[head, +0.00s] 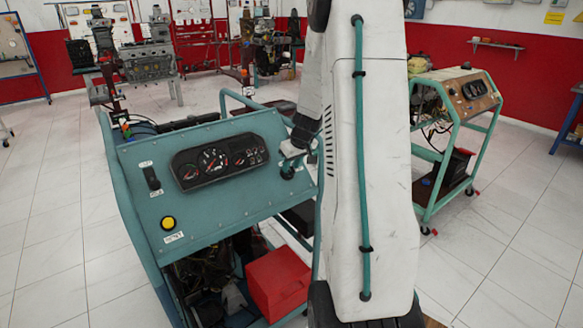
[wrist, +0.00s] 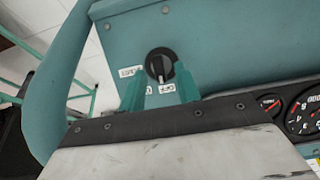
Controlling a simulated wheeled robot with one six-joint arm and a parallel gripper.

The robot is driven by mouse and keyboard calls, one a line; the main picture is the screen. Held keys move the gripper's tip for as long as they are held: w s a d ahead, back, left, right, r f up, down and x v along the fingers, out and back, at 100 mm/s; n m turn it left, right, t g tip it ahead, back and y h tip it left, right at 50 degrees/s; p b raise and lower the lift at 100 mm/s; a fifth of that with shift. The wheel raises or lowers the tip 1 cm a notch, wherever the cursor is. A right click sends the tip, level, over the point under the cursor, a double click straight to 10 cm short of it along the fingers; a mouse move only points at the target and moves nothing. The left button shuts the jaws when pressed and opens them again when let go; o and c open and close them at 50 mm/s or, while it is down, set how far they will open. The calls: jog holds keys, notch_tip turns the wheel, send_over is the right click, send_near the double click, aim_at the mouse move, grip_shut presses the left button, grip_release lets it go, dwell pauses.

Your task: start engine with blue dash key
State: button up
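The blue dash panel (head: 225,205) belongs to the engine trainer in front of me and carries a gauge cluster. Its key switch (wrist: 160,65) is a round black knob with a raised grip, in the upper middle of the wrist view. In the head view it is small at the panel's right end (head: 287,172), partly hidden by my gripper (head: 294,157). In the wrist view my gripper (wrist: 157,78) has two teal fingers, apart, one on each side of the knob's lower part. I see gaps between fingers and knob; contact cannot be told.
A yellow button (head: 168,223) and a black switch (head: 151,178) sit on the panel's left. A teal tube rail (wrist: 60,80) runs close on the left. A red box (head: 277,283) is below. Another trainer (head: 460,100) stands right. White tiled floor is open around.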

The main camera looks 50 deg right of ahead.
jog(key=shift+w+f, duration=0.3)
jog(key=shift+f, duration=0.35)
grip_shut()
